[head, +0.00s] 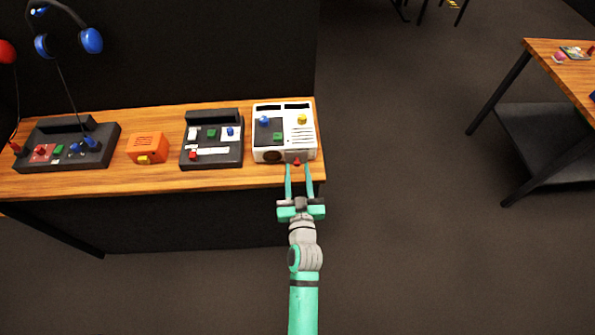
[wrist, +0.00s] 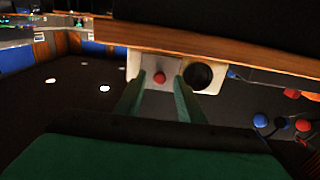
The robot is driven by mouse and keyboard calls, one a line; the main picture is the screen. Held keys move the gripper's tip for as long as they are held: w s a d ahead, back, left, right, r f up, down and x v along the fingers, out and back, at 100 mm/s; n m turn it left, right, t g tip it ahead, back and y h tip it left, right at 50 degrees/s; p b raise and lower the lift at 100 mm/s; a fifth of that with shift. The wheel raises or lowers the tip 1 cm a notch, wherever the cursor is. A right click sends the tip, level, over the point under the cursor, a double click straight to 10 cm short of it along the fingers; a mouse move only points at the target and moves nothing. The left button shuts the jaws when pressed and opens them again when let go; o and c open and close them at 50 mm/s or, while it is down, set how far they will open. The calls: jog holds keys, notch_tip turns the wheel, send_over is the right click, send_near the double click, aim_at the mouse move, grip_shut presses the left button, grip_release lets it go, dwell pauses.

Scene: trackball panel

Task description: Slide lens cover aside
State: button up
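The white panel box (head: 259,138) stands at the right end of the wooden table. Its front face carries a dark round lens (head: 272,157) at left and a red knob (head: 297,162) to the right of it. In the wrist view the lens (wrist: 198,75) is right of the red knob (wrist: 159,77), which sits on a greyish plate that looks like the cover, beside the lens. My gripper (head: 298,167) is open at the box's front, its teal fingertips on either side of the knob. I cannot tell whether they touch it.
Left of the box stand a black panel (head: 212,158), an orange box (head: 147,148) and a larger black panel (head: 99,160). The wooden table's front edge (head: 230,183) runs below them. The floor to the right is clear up to another table (head: 545,50).

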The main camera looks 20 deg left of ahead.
jog(key=v, duration=1)
jog(key=shift+s, duration=0.2)
jog(key=s+d+f+m+h, duration=0.1)
jog(key=s+d+h, duration=0.1)
jog(key=s+d, duration=0.35)
jog(key=s+d+f+m+h, duration=0.1)
jog(key=s+d+h, duration=0.15)
jog(key=s, duration=0.55)
jog(key=s+d+r+m+g+h, duration=0.1)
jog(key=s+r, duration=0.3)
jog(key=s, duration=0.7)
jog(key=shift+s+d+m+h, duration=0.45)
jog(key=shift+d+m, duration=0.15)
jog(key=shift+d, duration=0.15)
dwell(1.0)
